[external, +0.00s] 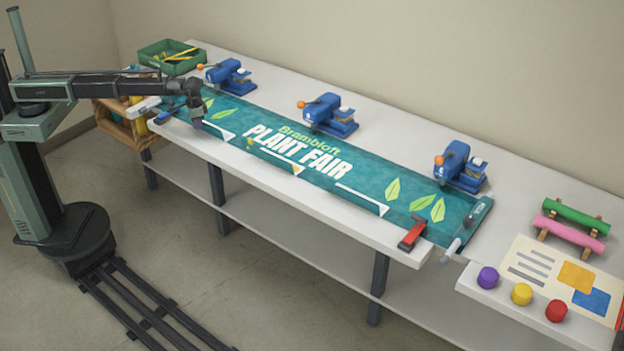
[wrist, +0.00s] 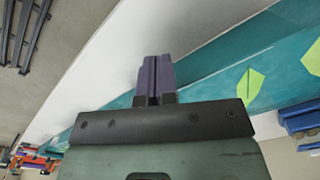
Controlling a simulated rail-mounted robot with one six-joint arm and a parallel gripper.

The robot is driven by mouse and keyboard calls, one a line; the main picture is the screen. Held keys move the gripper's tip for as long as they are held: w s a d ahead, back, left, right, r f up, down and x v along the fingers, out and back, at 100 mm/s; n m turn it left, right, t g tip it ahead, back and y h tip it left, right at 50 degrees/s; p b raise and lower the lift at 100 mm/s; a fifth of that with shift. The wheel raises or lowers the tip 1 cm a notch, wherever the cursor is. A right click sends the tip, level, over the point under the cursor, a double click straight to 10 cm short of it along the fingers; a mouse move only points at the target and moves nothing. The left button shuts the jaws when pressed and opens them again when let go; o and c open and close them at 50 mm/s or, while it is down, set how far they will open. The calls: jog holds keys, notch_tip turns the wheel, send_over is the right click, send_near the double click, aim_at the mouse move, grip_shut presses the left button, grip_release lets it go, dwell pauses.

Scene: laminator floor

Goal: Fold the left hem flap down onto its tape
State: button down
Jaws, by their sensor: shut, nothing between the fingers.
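The teal banner (external: 330,168) reading "Brambloft PLANT FAIR" lies along the white table. Its front edge carries several hem sections with white marks; the left hem flap (external: 222,133) is at the left end, beside my gripper. Whether that flap stands up or lies flat on its tape is too small to tell.
Blue clamp-like machines (external: 228,75), (external: 328,114), (external: 461,165) stand along the banner's back edge. A green bin (external: 170,57) stands at the back left. The table's front strip (external: 300,195) is clear.

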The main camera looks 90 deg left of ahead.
jog(key=shift+f, duration=0.4)
jog(key=shift+w+a+r, duration=0.1)
jog(key=shift+w+a, duration=0.05)
jog(key=shift+a, duration=0.05)
jog(key=shift+w+a, duration=0.5)
jog(key=shift+a, duration=0.25)
jog(key=shift+w+a, duration=0.5)
jog(key=shift+a, duration=0.3)
jog(key=shift+w+a, duration=0.5)
jog(key=shift+a, duration=0.25)
jog(key=shift+w+a+f+b, duration=0.35)
jog(key=shift+a, duration=0.2)
jog(key=shift+w+a+f+b, duration=0.3)
jog(key=shift+w+a, duration=0.05)
jog(key=shift+a, duration=0.15)
jog(key=shift+f, duration=0.1)
jog(key=shift+f+b, duration=0.3)
jog(key=shift+b, duration=0.1)
jog(key=shift+f+b, duration=0.75)
jog(key=shift+r, duration=0.15)
